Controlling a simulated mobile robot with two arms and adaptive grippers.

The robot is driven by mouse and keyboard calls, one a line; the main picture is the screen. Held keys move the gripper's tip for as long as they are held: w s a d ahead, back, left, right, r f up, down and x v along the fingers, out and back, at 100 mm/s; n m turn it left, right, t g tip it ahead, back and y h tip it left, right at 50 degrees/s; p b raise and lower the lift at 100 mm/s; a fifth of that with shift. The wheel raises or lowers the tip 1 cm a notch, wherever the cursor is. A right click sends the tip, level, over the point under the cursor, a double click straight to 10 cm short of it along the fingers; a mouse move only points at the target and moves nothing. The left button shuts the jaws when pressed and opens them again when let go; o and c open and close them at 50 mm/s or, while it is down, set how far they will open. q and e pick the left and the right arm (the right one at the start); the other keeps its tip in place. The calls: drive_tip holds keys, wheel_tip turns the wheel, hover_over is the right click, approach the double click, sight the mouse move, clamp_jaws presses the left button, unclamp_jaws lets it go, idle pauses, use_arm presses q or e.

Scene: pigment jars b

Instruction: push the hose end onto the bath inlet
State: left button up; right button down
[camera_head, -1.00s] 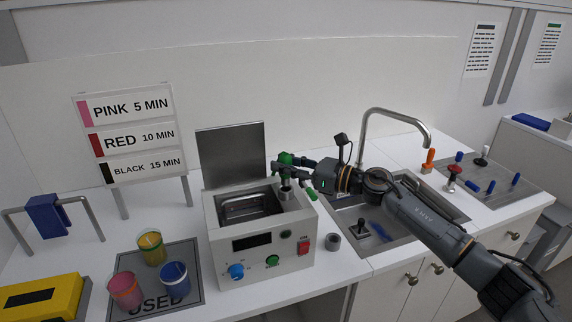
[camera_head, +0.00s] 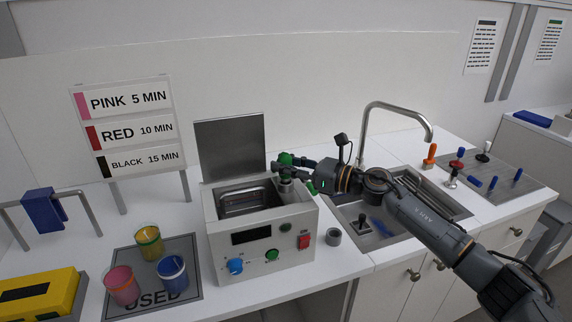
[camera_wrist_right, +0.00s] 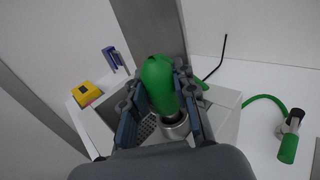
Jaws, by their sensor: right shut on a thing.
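My right gripper (camera_head: 284,167) is over the back right corner of the white bath (camera_head: 262,250), whose metal lid (camera_head: 231,148) stands open. It is shut on the green hose end (camera_head: 285,158), which also shows as a rounded green cylinder between the fingers in the right wrist view (camera_wrist_right: 160,85). A short grey metal stub, apparently the bath inlet (camera_head: 286,188), is directly below it; its rim shows in the wrist view (camera_wrist_right: 174,131). Fingers hide the joint, so I cannot tell whether they touch. A green hose (camera_wrist_right: 262,98) curves away at right. My left gripper is out of view.
The sink (camera_head: 440,197) and tap (camera_head: 397,110) are farther right. Yellow (camera_head: 149,243), pink (camera_head: 122,286) and blue (camera_head: 172,273) jars stand on the grey mat (camera_head: 190,253) at left.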

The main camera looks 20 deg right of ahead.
drive_tip(key=shift+f+b, duration=0.4)
drive_tip(key=shift+f, duration=0.15)
drive_tip(key=c, duration=1)
unclamp_jaws()
drive_tip(key=shift+s+d, duration=0.15)
drive_tip(key=v, duration=1.1)
drive_tip(key=shift+s+d, duration=0.15)
drive_tip(key=shift+s, duration=0.1)
